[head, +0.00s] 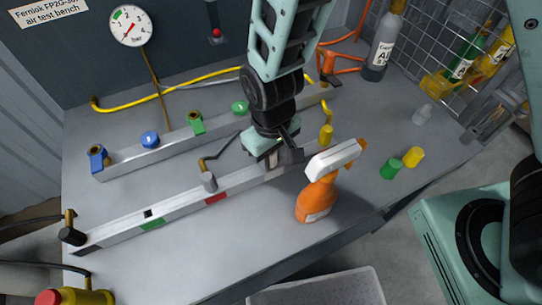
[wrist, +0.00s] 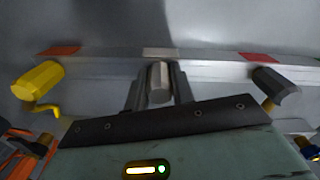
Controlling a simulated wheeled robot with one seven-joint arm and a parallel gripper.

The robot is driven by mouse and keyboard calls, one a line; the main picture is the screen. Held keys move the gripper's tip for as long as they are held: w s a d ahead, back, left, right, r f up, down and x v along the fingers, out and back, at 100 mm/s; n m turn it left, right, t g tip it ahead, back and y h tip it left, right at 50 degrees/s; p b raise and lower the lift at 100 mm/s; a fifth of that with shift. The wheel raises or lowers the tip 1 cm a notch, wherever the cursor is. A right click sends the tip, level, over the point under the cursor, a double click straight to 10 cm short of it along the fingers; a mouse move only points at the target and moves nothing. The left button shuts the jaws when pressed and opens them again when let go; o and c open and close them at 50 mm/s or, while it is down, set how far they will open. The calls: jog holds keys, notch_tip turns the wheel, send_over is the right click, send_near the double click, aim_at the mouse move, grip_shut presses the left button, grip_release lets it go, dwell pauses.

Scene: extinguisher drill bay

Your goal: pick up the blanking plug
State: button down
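A pale grey, faceted plug (wrist: 160,82) stands between the two dark fingers of my gripper (wrist: 160,88) in the wrist view. The fingers lie close against both its sides, and my gripper looks shut on it. It is at the front rail, in line with a white patch; whether its base touches the rail is hidden. In the head view my gripper (head: 283,158) points down at the front rail (head: 180,212), and the plug is mostly hidden by the fingers. A yellow plug (wrist: 38,80) and a dark grey fitting (wrist: 275,85) flank it along the rail.
An orange spray bottle (head: 318,195) stands close in front of my gripper. Loose green (head: 390,168) and yellow (head: 413,157) plugs lie to the right. The back rail (head: 170,155) carries blue and green fittings. A grey tray (head: 330,288) is below the bench's front edge.

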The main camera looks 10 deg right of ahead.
jog(key=c, duration=2.2)
grip_release()
jog(key=shift+r, duration=0.1)
jog(key=c, duration=2.2)
grip_release()
notch_tip(320, 180, up, 10)
jog(key=shift+f, duration=0.1)
jog(key=c, duration=2.2)
grip_release()
